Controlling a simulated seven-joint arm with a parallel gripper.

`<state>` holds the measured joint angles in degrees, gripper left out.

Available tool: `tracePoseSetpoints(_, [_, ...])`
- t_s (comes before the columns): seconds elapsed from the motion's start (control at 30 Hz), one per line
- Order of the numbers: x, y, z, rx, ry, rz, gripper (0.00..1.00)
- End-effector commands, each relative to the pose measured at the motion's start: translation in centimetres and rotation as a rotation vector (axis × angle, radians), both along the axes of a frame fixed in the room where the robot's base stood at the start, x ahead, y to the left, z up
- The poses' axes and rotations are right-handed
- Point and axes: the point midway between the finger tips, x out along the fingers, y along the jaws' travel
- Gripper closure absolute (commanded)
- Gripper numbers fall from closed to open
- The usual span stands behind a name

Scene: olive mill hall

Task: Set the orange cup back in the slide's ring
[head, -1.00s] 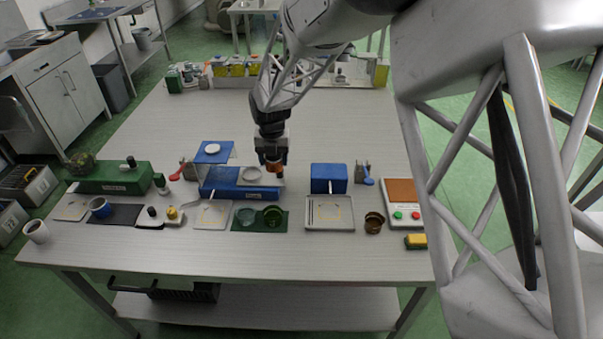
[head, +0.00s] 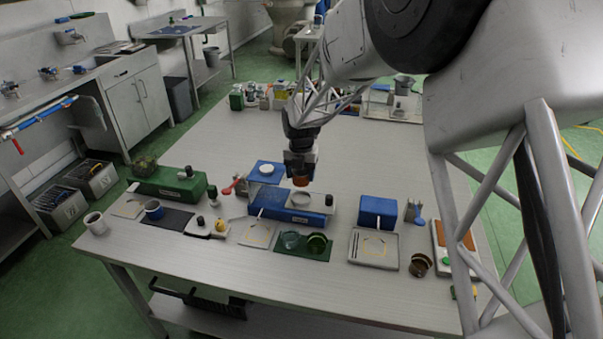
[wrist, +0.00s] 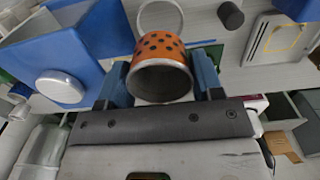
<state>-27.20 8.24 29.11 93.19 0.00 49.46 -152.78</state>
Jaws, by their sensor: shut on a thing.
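The orange cup (wrist: 163,62) with dark dots is between the blue fingers of my gripper (wrist: 162,85) in the wrist view, with its open mouth towards the camera. In the head view my gripper (head: 301,178) holds the cup (head: 301,181) above the blue slide unit (head: 280,210). The slide's pale ring (head: 300,199) appears just below the cup there, with a gap between them. In the wrist view the ring (wrist: 181,12) shows beyond the cup, partly hidden by it. The ring looks empty where it shows.
A blue stand with a white disc (head: 266,169) rises left of the cup. A blue box (head: 377,211) stands to the right. In front lie a green mat (head: 303,256) with two bowls and a pale tray (head: 372,262). The table behind my gripper is mostly clear.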

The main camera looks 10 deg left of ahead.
Motion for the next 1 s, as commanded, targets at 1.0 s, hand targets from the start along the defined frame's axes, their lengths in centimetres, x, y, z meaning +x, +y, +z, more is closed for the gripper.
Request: tracePoseSetpoints(1.0, [0.0,0.0,-3.9,0.0,0.0,0.0,0.58])
